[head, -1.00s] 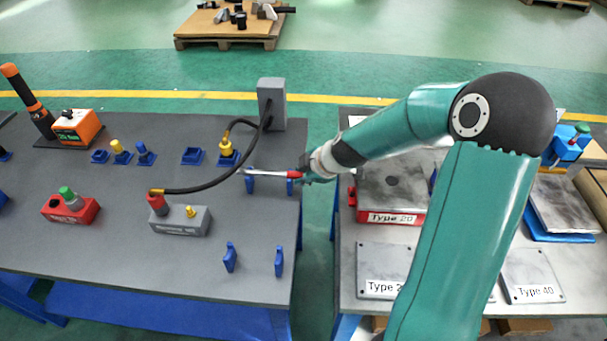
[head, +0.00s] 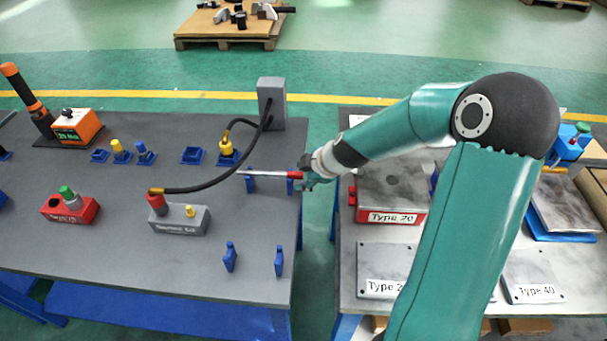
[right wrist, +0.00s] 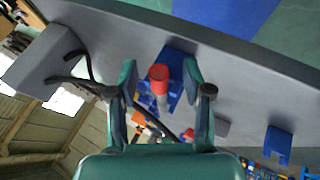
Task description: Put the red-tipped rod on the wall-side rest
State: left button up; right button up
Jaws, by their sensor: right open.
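The red-tipped rod (head: 268,174) lies level across the two blue posts of the back rest (head: 250,185), near the right edge of the dark left table. Its red end points right, towards my right gripper (head: 302,176). In the right wrist view the red tip (right wrist: 158,73) shows between the two spread fingers of my right gripper (right wrist: 160,66), with gaps on both sides. A second pair of blue posts, the front rest (head: 279,262), stands empty nearer the front edge. My left gripper is not in view.
A black hose (head: 208,186) runs behind and left of the rod from a grey block (head: 271,103) to a grey box (head: 180,219). A gap separates this table from the right table with its red-sided Type 20 block (head: 392,217). The table between the rests is clear.

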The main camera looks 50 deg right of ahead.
jog(key=p+v, duration=0.1)
jog(key=v, duration=0.3)
jog(key=shift+s+r, duration=0.15)
jog(key=shift+r, duration=0.2)
jog(key=v, duration=1.2)
jog(key=shift+f, duration=0.1)
dwell(0.5)
